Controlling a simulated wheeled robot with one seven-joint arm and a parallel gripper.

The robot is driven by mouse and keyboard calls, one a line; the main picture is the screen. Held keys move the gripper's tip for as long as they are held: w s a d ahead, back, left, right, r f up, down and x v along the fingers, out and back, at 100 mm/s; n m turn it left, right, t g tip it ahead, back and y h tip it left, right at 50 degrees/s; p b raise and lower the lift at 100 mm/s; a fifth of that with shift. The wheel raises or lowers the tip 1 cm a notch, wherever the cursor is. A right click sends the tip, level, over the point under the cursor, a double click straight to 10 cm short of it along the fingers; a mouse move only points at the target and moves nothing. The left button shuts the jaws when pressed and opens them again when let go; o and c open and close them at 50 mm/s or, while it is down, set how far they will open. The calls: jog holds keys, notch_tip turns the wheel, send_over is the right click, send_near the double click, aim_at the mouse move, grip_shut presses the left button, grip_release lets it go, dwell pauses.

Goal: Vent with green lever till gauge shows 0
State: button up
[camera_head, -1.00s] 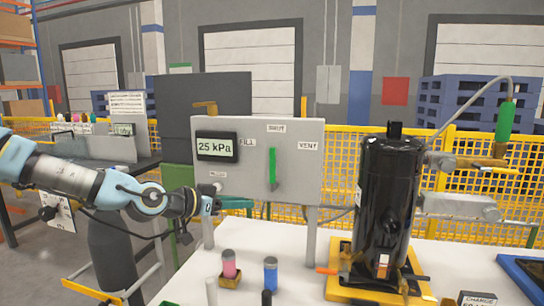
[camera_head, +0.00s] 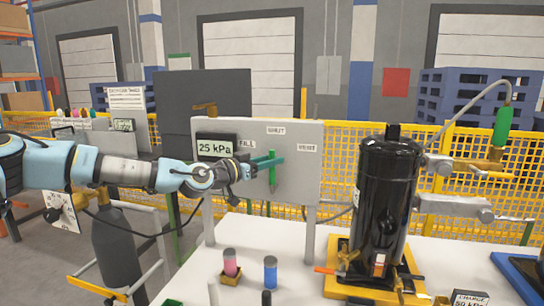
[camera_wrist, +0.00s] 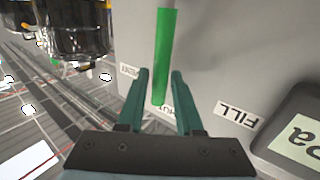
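The green lever (camera_head: 272,180) stands upright on the grey panel (camera_head: 300,190), below the SHUT label (camera_head: 275,130). FILL is to its left and VENT (camera_head: 307,148) to its right. My gripper (camera_head: 268,161) is at the lever from the left, its teal fingers level with the lever's upper part. In the wrist view my gripper (camera_wrist: 160,74) is open, with one finger on each side of the lever (camera_wrist: 163,50) and visible gaps between. The gauge (camera_head: 215,148) reads 25 kPa.
A black compressor (camera_head: 388,200) stands on a yellow base right of the panel. A pink-filled jar (camera_head: 230,264) and a blue jar (camera_head: 270,273) are on the white table (camera_head: 300,260) in front. Space directly before the panel is clear apart from my arm.

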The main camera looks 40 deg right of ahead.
jog(key=shift+d, duration=0.3)
grip_shut()
dwell(1.3)
